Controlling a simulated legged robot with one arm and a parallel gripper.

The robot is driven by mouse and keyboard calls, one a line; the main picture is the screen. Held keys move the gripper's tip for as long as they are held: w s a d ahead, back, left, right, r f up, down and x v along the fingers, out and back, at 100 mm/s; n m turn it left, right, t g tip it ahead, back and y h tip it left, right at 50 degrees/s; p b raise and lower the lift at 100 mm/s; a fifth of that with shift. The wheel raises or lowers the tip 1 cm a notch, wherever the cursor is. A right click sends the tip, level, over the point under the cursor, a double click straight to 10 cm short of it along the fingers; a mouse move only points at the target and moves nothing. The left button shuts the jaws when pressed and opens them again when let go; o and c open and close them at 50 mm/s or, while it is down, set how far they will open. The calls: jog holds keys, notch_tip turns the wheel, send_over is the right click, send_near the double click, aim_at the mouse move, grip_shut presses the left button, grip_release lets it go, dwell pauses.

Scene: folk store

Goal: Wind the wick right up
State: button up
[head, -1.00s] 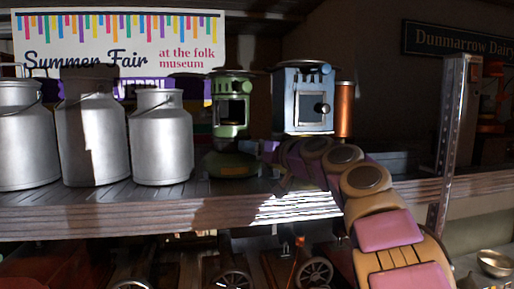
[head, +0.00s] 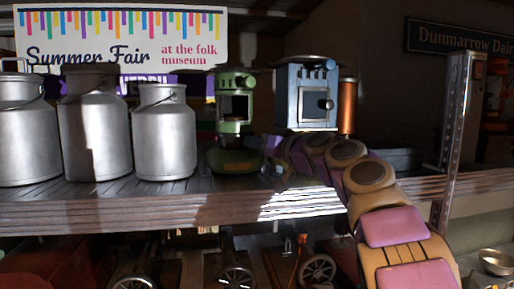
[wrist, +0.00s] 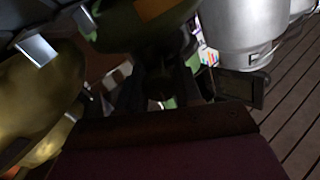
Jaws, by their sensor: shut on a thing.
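A green stove (head: 235,105) with a rounded green base (head: 233,162) stands upright on the shelf, right of the milk churns. My gripper (head: 274,162) is at the right side of its base, low over the shelf and small in the head view. In the wrist view, the dark green underside of a rounded body (wrist: 145,28) is just ahead of my gripper (wrist: 168,92). The jaws are shut on a small dark part there that looks like the wick knob (wrist: 162,80). Shadow hides its exact shape and how far it is turned. The wick itself is not visible.
A blue stove (head: 307,92) stands close behind my arm, with a copper cylinder (head: 347,106) beside it. A brass tank (wrist: 35,95) is close on the left in the wrist view. Milk churns (head: 167,135) fill the shelf's left. A metal post (head: 456,140) rises at right.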

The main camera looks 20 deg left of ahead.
jog(key=shift+m+b, duration=0.65)
jog(key=shift+m, duration=0.35)
jog(key=shift+r+m, duration=0.1)
jog(key=shift+m, duration=0.8)
jog(key=m+p, duration=0.2)
jog(key=m, duration=0.2)
jog(key=shift+d+m, duration=0.1)
jog(key=shift+m, duration=0.2)
jog(key=m+p, duration=0.4)
jog(key=m, duration=0.1)
jog(key=shift+w, duration=0.1)
jog(key=m+p, duration=0.4)
jog(key=m, duration=0.1)
jog(key=shift+p, duration=0.3)
jog(key=m+p, duration=0.4)
jog(key=shift+f+p, duration=0.3)
jog(key=shift+f, duration=0.05)
jog(key=m+p, duration=0.1)
jog(key=m, duration=0.1)
jog(key=m+p, duration=0.1)
jog(key=m, duration=0.1)
jog(key=shift+f+p, duration=0.3)
jog(key=m, duration=0.3)
jog(key=shift+f+m, duration=0.2)
jog(key=shift+m, duration=0.2)
jog(key=m, duration=0.3)
jog(key=shift+o, duration=0.3)
jog(key=shift+m, duration=0.9)
jog(key=shift+r, duration=0.15)
